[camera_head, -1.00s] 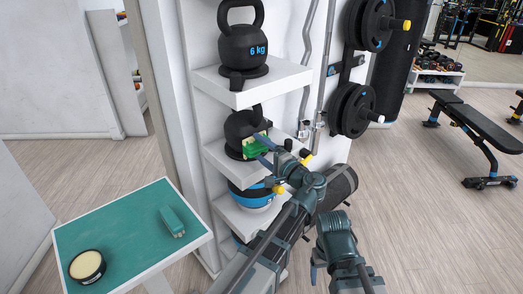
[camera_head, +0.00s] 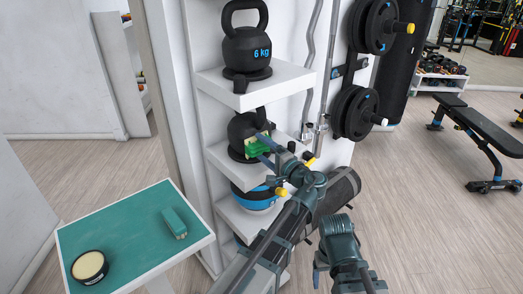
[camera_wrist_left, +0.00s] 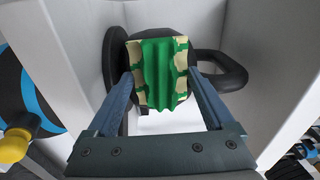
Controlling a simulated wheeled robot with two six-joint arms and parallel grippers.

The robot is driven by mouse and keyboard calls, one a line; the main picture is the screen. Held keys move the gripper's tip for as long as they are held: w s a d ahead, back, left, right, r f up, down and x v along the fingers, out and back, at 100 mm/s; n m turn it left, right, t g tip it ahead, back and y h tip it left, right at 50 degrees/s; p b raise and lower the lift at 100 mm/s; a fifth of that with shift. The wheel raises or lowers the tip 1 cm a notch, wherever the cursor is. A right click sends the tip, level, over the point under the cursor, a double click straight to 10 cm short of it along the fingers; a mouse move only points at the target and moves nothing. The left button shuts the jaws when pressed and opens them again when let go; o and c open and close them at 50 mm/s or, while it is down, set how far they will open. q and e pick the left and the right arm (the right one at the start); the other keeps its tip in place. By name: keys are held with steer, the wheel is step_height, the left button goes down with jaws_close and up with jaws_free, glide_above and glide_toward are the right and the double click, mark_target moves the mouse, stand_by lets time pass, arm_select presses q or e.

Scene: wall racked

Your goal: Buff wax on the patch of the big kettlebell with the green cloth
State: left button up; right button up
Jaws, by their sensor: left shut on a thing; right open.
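A black kettlebell (camera_head: 241,128) stands on the middle shelf, its body and handle also in the left wrist view (camera_wrist_left: 230,70). The green cloth (camera_head: 259,146) is in my left gripper (camera_head: 266,148) at its front. In the left wrist view the folded cloth (camera_wrist_left: 158,75), with beige patches, sits between the fingers and covers part of the kettlebell. Its patch is not seen, and I cannot tell whether cloth and kettlebell touch. A kettlebell marked 6 kg (camera_head: 246,45) stands on the top shelf and looks larger. My right gripper (camera_head: 318,272) is open and empty, low in front.
A green-topped table (camera_head: 125,235) at lower left holds an open tin of pale wax (camera_head: 89,267) and a green block-like thing (camera_head: 174,223). A blue and black ball (camera_head: 254,199) lies on the lower shelf. Weight plates (camera_head: 355,112) hang to the right of the shelves.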

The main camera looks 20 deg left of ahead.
arm_select(q)
steer(key=shift+w+d, duration=0.85)
steer(key=shift+w, duration=0.2)
steer(key=shift+w, duration=0.1)
steer(key=shift+w+d, duration=0.45)
steer(key=shift+w, duration=0.2)
steer(key=shift+w+d, duration=0.4)
steer(key=shift+w, duration=0.2)
steer(key=shift+s+a, duration=0.1)
steer(key=shift+a, duration=0.05)
steer(key=shift+s+a, duration=0.45)
steer(key=shift+s, duration=0.2)
steer(key=shift+s+a, duration=0.4)
steer(key=shift+s, duration=0.2)
steer(key=shift+s, duration=0.1)
